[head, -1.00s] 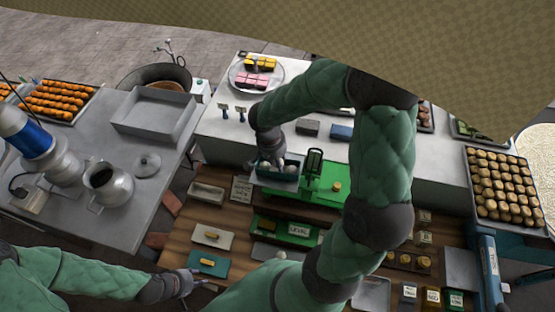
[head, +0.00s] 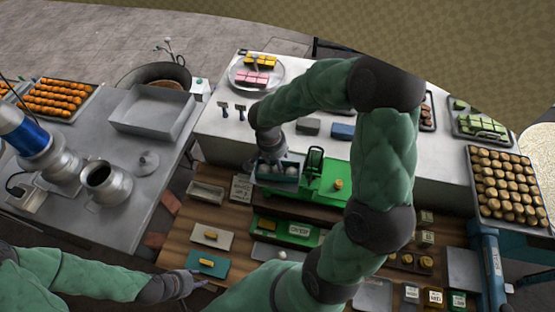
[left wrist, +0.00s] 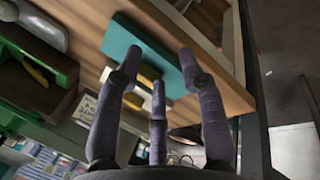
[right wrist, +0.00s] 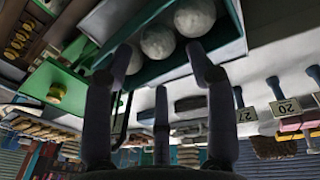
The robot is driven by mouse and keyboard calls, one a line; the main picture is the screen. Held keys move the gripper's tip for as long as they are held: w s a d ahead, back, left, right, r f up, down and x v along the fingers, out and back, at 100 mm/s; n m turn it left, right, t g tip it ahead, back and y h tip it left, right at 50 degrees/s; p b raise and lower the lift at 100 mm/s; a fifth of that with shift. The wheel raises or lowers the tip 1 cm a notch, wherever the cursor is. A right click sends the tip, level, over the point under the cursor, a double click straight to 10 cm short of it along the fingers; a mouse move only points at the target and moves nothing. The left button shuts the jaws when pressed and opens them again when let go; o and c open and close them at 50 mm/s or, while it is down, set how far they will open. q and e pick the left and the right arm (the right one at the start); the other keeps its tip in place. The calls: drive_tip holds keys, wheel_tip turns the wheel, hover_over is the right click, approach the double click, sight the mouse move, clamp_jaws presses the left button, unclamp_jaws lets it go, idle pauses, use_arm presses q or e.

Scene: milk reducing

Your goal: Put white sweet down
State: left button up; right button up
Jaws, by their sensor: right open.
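White round sweets (right wrist: 158,42) lie in a teal tray (right wrist: 225,40) in the right wrist view, side by side. The tray (head: 262,178) sits on the left end of a green scale (head: 322,180) in the head view. My right gripper (head: 272,158) is just above this tray; in the right wrist view its fingers (right wrist: 160,65) are spread, with nothing held between them. My left gripper (head: 190,280) is low at the left, beside a teal board (head: 208,265). Its fingers (left wrist: 155,70) are apart and empty in the left wrist view, near that board (left wrist: 150,45).
A plate of yellow and pink sweets (head: 257,72) stands on the white counter behind the scale. A grey box (head: 313,127) and a blue box (head: 342,131) stand behind the scale. A tray of brown sweets (head: 498,188) is at the right.

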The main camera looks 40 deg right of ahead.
drive_tip(key=shift+r, duration=0.15)
drive_tip(key=shift+r+p, duration=0.5)
drive_tip(key=shift+p, duration=0.35)
wheel_tip(320, 180, up, 12)
drive_tip(key=a+b, duration=0.1)
drive_tip(key=a, duration=0.1)
drive_tip(key=shift+w+b, duration=0.15)
drive_tip(key=shift+b, duration=0.2)
drive_tip(key=shift+f, duration=0.1)
idle(1.7)
